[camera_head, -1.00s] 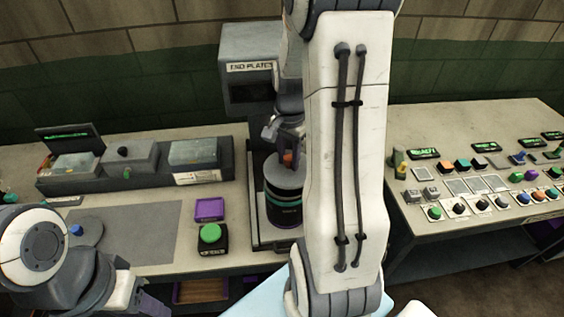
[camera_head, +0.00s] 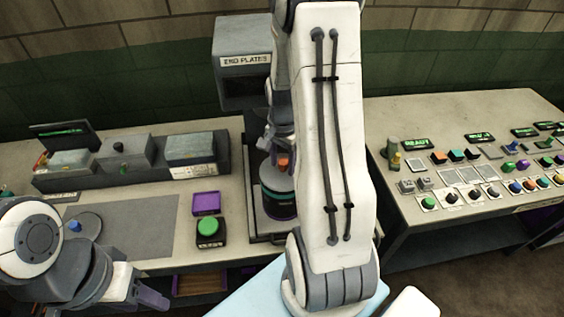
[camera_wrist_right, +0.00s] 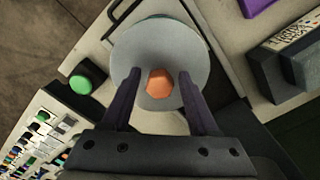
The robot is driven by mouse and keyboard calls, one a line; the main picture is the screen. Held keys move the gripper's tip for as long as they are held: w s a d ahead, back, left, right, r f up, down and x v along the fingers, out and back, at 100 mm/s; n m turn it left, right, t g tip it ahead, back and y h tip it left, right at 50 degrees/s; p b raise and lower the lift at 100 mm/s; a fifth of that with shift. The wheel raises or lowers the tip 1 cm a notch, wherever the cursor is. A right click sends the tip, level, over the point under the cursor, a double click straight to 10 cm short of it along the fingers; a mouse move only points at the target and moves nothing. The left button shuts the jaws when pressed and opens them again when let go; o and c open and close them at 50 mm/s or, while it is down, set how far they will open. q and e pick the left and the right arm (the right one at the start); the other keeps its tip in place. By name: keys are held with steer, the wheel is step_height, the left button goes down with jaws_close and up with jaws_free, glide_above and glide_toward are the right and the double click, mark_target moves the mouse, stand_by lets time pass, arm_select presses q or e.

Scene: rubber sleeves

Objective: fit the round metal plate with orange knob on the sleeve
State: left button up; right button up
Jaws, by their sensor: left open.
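The round metal plate (camera_wrist_right: 135,65) shows grey in the right wrist view, with its orange knob (camera_wrist_right: 158,83) near the middle. The knob also shows in the head view (camera_head: 283,163), just above the black sleeve with a teal band (camera_head: 279,200). A thin teal edge shows behind the plate's rim; whether the plate is fully seated is hard to tell. My right gripper (camera_wrist_right: 160,74) is open, its purple fingers on either side of the knob with gaps. My left gripper (camera_head: 150,296) is open and empty at the lower left, away from the sleeve.
Another round plate with a blue knob (camera_head: 76,226) lies on the grey mat (camera_head: 140,222). A green button (camera_head: 208,227) and purple tray (camera_head: 206,203) stand left of the sleeve. The END PLATES box (camera_head: 243,60) is behind. A control desk (camera_head: 425,235) stands right.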

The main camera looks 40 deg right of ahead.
mark_target(282, 162)
steer(key=shift+r, duration=0.15)
steer(key=shift+w+r, duration=0.1)
steer(key=shift+r, duration=0.1)
step_height(282, 162, up, 12)
steer(key=b, duration=0.1)
steer(key=s+a+n, duration=0.1)
steer(key=a+n, duration=0.8)
steer(key=a, duration=0.8)
steer(key=s+a+f+n+y, duration=0.1)
steer(key=s+a+n, duration=1.2)
steer(key=s+a, duration=0.1)
steer(key=shift+s+f+n, duration=0.25)
steer(key=shift+s+n, duration=0.15)
steer(key=shift+s, duration=0.3)
steer(key=shift+a, duration=0.1)
